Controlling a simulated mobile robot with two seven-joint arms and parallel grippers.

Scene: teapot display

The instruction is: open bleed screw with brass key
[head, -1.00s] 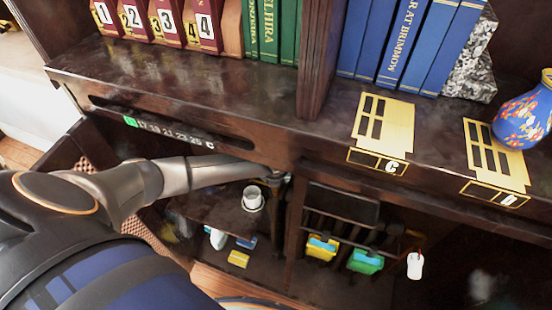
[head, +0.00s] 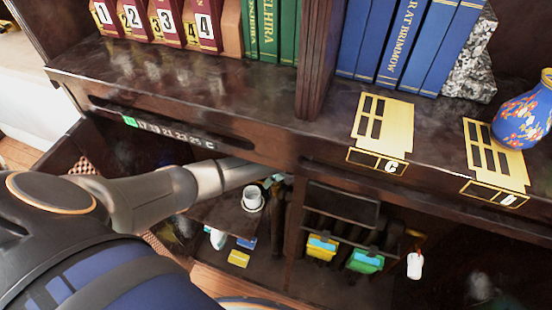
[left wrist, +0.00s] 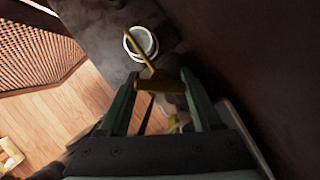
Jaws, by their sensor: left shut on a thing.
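A brass key (left wrist: 160,86) with a crossbar and a thin shaft is between the dark green fingers of my left gripper (left wrist: 160,79) in the left wrist view. The gripper is shut on its crossbar. The shaft points up and left, and its tip overlaps the rim of a round white cup-like thing (left wrist: 143,43); I cannot tell whether they touch. In the head view a white cup (head: 252,200) stands on a low shelf below the counter. My left arm reaches in there and its gripper is hidden or too dark to make out. I cannot pick out the bleed screw. My right gripper is not in view.
The dark counter edge (head: 230,140) overhangs my arm. Yellow-blue (head: 321,247) and green-yellow (head: 365,261) blocks hang right of the cup, with a white tag (head: 414,266). A blue vase (head: 522,115) and books (head: 400,45) stand above. A woven panel (left wrist: 35,45) is at left.

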